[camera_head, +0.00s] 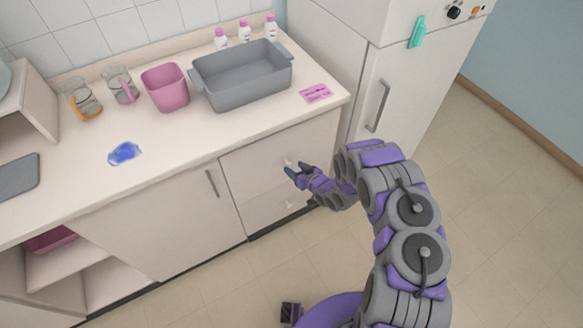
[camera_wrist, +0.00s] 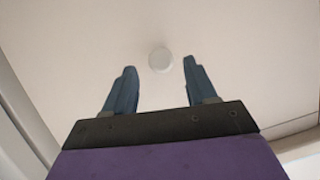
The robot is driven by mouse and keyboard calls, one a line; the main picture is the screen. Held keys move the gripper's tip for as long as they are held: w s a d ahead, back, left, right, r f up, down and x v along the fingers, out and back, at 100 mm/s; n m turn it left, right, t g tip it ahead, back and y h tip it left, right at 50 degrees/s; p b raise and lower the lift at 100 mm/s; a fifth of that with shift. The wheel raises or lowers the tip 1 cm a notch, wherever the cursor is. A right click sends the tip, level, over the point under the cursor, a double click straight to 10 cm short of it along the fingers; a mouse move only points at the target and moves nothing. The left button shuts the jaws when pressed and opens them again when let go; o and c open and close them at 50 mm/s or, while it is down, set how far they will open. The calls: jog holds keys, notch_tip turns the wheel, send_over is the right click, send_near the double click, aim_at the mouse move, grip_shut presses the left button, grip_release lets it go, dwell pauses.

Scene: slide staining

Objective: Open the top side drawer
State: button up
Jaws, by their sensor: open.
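The top side drawer (camera_head: 243,165) is the upper of two pale drawer fronts at the right end of the counter, and it looks shut. Its small round white knob (camera_head: 287,162) shows just beyond my gripper (camera_head: 297,172). In the wrist view the knob (camera_wrist: 160,60) lies ahead of my gripper (camera_wrist: 158,75), roughly centred between the two blue fingertips and slightly beyond them. My gripper is open and empty, facing the drawer front. I cannot tell the exact gap between fingertips and knob.
The lower drawer has its own knob (camera_head: 290,204). A cabinet door with a bar handle (camera_head: 212,183) is to the left, and a white fridge (camera_head: 398,85) to the right. The counter above holds a grey basin (camera_head: 240,85) and a pink card (camera_head: 315,93). The floor in front is clear.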

aim_at(291, 166)
jog(key=shift+x, duration=1.2)
jog(key=shift+w+a+f+b, duration=0.2)
jog(key=shift+w+a+b, duration=0.1)
jog(key=shift+a, duration=0.05)
jog(key=shift+d, duration=0.1)
grip_shut()
